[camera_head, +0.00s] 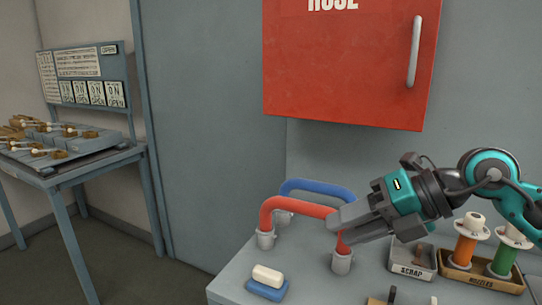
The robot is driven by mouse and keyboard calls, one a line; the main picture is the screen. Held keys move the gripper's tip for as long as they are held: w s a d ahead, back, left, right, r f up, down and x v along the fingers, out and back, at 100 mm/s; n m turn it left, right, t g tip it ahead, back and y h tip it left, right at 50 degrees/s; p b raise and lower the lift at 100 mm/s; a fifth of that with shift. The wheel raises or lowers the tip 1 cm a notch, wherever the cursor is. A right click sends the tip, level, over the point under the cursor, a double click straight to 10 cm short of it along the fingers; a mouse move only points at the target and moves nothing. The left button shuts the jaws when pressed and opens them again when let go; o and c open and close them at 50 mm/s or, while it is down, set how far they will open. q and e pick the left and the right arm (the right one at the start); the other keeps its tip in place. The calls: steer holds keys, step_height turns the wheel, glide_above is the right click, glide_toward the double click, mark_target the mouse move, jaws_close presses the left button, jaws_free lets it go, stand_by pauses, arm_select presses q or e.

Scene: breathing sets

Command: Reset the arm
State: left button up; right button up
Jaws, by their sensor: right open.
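My right arm comes in from the right over the grey table. My right gripper (338,228) is open, and its fingers reach to the right end of the red curved hose (290,207). I cannot tell whether they touch it. The red hose stands as an arch between two grey sockets (342,262) on the table. A blue curved hose (318,189) arches behind it, partly hidden by the red one and by the gripper. My left gripper does not show.
A red wall cabinet marked HOSE (340,70) hangs above the table. A scrap tray (412,262) and a nozzles tray (490,281) stand at the right. A white block on a blue base (266,284) lies at the front left. A side table (70,172) stands far left.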

steer(key=s+a+r+m+t+y, duration=0.2)
steer(key=a+r+m+t+y, duration=0.5)
steer(key=y, duration=0.3)
steer(key=w+d+f+m+t+h, duration=0.3)
steer(key=d+f+m+t+h, duration=0.75)
steer(key=m+h, duration=1.05)
steer(key=s+d+f+m+g, duration=0.3)
steer(key=s+f+g, duration=0.15)
steer(key=f, duration=0.35)
steer(key=s+d+f+m+g, duration=0.2)
steer(key=s+f+m+g, duration=0.1)
steer(key=f+g, duration=0.3)
steer(key=s+a+f+g+y, duration=0.1)
steer(key=s+f+g, duration=0.35)
steer(key=s, duration=0.35)
steer(key=s+a+f+g, duration=0.1)
steer(key=s+f+g, duration=0.2)
steer(key=s+f, duration=0.35)
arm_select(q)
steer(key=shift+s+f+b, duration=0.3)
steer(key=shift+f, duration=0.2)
arm_select(e)
steer(key=w+a+f+t+y, duration=0.1)
steer(key=w+a+f+t, duration=0.1)
steer(key=w+f+t, duration=0.4)
step_height(320, 180, down, 3)
steer(key=shift+w+a+f+t+y, duration=0.1)
steer(key=shift+w+a+t+y, duration=0.15)
steer(key=shift+a+t+y, duration=0.25)
